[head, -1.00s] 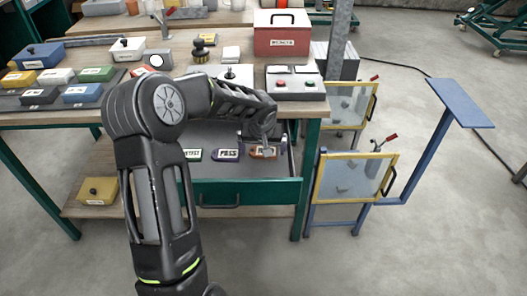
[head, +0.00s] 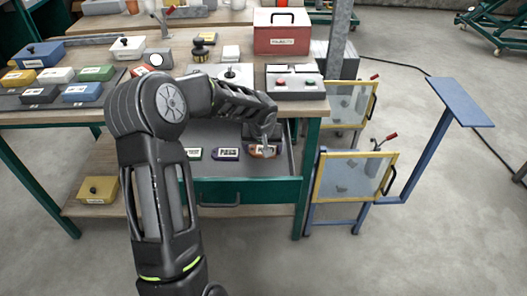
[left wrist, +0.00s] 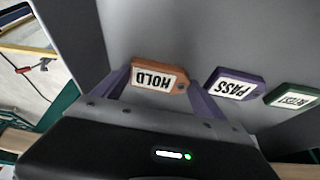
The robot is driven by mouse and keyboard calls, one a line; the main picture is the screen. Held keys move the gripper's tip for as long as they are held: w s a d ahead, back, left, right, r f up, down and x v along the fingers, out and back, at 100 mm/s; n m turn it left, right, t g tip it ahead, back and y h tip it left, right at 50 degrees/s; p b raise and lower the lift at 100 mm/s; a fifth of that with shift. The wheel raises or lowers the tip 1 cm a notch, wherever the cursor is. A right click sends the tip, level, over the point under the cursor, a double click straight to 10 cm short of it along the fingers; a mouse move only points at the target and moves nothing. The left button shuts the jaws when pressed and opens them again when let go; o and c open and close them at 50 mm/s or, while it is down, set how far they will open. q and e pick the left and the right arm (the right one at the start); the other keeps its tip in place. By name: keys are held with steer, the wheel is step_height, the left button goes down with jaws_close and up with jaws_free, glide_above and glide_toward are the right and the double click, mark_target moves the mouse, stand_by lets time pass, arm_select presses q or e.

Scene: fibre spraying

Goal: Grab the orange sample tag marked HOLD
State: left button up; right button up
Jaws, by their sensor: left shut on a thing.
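The orange sample tag (left wrist: 157,77) with a white HOLD label lies between the two fingers of my left gripper (left wrist: 160,88) in the left wrist view. The gripper is shut on it, and the label stays readable. In the head view, my left gripper (head: 267,146) reaches down into the open drawer over the tag (head: 262,152) and covers part of it. I cannot tell whether the tag is clear of the drawer floor. My right gripper is not in view.
A purple PASS tag (left wrist: 235,84) and a green tag (left wrist: 292,96) lie beside it in the grey drawer. The drawer front (head: 250,190) is green. A control box with buttons (head: 295,84) sits on the bench above. Yellow-framed panels (head: 352,177) stand to the right.

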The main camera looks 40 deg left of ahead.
arm_select(q)
steer(key=c, duration=0.7)
steer(key=shift+r, duration=0.1)
step_height(320, 180, up, 10)
steer(key=shift+f, duration=0.1)
stand_by(0.6)
